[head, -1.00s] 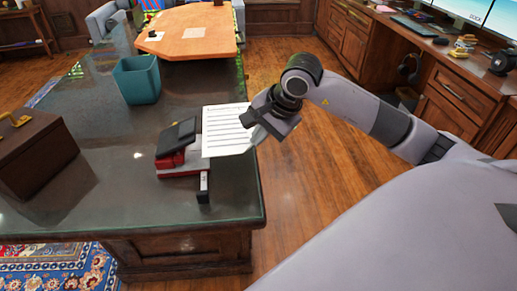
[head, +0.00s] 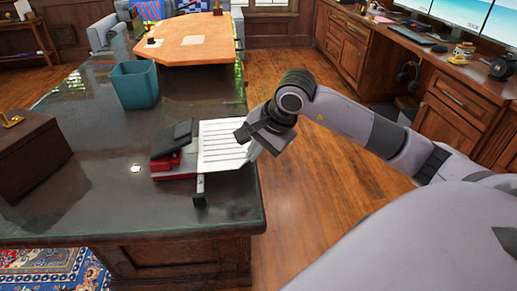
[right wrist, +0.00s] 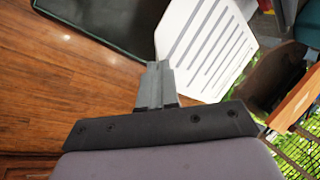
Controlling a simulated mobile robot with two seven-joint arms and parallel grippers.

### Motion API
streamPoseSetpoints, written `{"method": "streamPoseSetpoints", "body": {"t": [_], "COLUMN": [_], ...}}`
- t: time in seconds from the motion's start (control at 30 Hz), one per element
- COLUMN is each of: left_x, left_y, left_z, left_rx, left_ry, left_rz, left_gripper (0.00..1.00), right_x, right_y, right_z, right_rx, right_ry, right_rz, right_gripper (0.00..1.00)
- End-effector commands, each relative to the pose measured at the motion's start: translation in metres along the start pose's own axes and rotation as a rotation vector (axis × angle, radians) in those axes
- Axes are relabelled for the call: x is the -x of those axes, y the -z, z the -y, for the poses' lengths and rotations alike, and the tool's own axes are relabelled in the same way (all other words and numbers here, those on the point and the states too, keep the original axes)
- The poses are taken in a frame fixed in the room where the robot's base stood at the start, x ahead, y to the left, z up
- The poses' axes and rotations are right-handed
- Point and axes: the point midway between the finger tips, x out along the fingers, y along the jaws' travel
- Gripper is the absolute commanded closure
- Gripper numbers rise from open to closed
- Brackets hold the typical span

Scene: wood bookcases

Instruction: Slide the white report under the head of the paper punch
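The white report (head: 220,143), printed with dark lines, is at the right edge of the dark glossy desk. It also shows in the right wrist view (right wrist: 208,50). The paper punch (head: 174,150), red with a black top, stands on the desk at the report's left, and the report's left edge meets it. Whether that edge lies under the head I cannot tell. My right gripper (head: 251,146) is at the report's right edge. In the right wrist view its fingers (right wrist: 155,84) are together with the report's near corner at their tips. My left gripper is out of view.
A teal bin (head: 135,86) stands on the desk behind the punch. A brown box (head: 30,155) is at the left. A small dark item with a pale bar (head: 200,188) lies in front of the report. Wood floor (head: 320,210) is open to the right.

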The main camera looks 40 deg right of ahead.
Motion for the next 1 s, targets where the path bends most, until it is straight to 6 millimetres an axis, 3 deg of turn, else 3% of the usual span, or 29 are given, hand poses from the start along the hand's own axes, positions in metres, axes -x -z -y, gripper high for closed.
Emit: {"method": "streamPoseSetpoints", "body": {"t": [0.4, 1.0], "left_x": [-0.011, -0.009], "left_y": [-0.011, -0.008], "left_z": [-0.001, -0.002], "left_rx": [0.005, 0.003], "left_ry": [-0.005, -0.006], "left_rz": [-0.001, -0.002], "left_gripper": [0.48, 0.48], "right_x": [-0.031, -0.041], "right_y": [-0.018, -0.045], "right_z": [0.004, 0.031], "right_rx": [0.001, 0.0], "right_ry": [0.001, 0.0], "right_rz": [0.001, 0.0], "right_gripper": [1.0, 1.0]}}
